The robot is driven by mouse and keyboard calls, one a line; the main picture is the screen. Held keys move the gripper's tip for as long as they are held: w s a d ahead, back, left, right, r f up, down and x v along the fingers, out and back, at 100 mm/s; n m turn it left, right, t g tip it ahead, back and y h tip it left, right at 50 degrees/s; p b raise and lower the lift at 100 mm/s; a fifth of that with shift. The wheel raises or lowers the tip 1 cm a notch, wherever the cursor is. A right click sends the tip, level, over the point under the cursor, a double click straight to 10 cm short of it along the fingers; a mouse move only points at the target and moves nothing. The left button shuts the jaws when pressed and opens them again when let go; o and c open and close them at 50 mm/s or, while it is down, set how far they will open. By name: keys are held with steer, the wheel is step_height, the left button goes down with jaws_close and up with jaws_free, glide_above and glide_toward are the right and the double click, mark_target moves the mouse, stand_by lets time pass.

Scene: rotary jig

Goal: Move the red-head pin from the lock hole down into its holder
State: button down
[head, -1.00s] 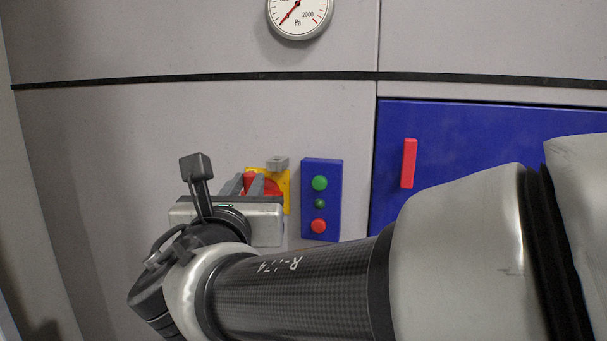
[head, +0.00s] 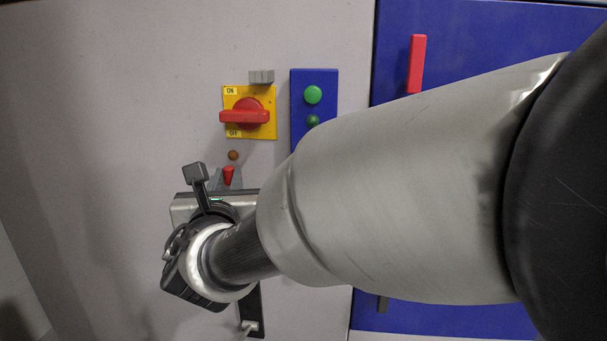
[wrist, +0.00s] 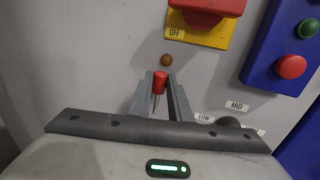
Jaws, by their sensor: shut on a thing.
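The red-head pin (head: 228,175) is between the fingers of my gripper (head: 229,181), just below the switch plate. In the wrist view the red head (wrist: 159,82) shows with a thin metal shaft under it, and the grey fingers (wrist: 160,92) are shut on it. The pin looks apart from the wall. A grey block (head: 261,76) sits at the upper right of the yellow switch plate (head: 262,97); I cannot tell if it holds the lock hole. The red switch handle (head: 244,116) lies level. I cannot make out the pin's holder; my gripper body hides the wall below.
A small brown round spot (head: 233,155) is on the wall just above the pin. A blue button box (head: 313,82) stands right of the switch. A dark knob (wrist: 228,123) is near LOW and MID labels. A blue door with a red handle (head: 416,64) is farther right.

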steer(key=shift+f+b, duration=0.1)
steer(key=shift+b, duration=0.25)
step_height(320, 180, down, 9)
steer(key=b, duration=0.8)
steer(key=shift+b, duration=0.3)
stand_by(0.9)
steer(key=shift+f, duration=0.1)
steer(key=c, duration=1.6)
jaws_free()
steer(key=shift+o, duration=0.2)
steer(key=shift+s, duration=0.1)
